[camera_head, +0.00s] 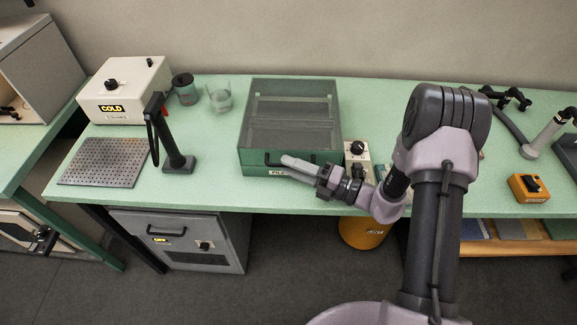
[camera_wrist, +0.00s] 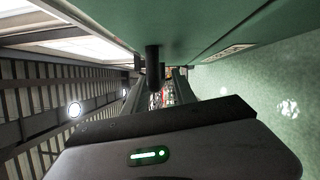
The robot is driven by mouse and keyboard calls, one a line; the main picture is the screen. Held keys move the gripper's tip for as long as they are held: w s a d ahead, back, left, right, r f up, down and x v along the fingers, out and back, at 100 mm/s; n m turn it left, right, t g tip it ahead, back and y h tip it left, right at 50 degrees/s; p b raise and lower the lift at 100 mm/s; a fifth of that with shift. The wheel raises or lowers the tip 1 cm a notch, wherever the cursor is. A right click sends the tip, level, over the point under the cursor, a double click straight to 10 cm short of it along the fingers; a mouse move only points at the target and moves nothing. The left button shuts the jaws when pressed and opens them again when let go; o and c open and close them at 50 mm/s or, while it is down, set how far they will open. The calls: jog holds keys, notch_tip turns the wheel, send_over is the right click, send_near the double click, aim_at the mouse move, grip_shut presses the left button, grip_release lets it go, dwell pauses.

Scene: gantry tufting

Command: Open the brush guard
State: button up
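The brush guard (camera_head: 292,113) looks to be the smoky clear cover on a green box in the middle of the bench, and it is down. A dark handle (camera_head: 270,160) runs along the front of the box, above a label that starts "PILE". My gripper (camera_head: 290,161) is at the right part of this handle and hides some of it. In the wrist view, a dark bar (camera_wrist: 153,65), likely the handle, stands in line with the gap between my fingers (camera_wrist: 158,92). The fingers look apart. I cannot tell whether they touch the bar.
A control box (camera_head: 357,155) with a black knob stands close right of the green box. A black post (camera_head: 176,150), jars (camera_head: 219,96) and a COLD unit (camera_head: 126,92) stand to the left. An orange switch box (camera_head: 529,188) is at the right.

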jog(key=shift+w+a, duration=0.25)
jog(key=shift+a, duration=0.25)
grip_shut()
dwell(1.1)
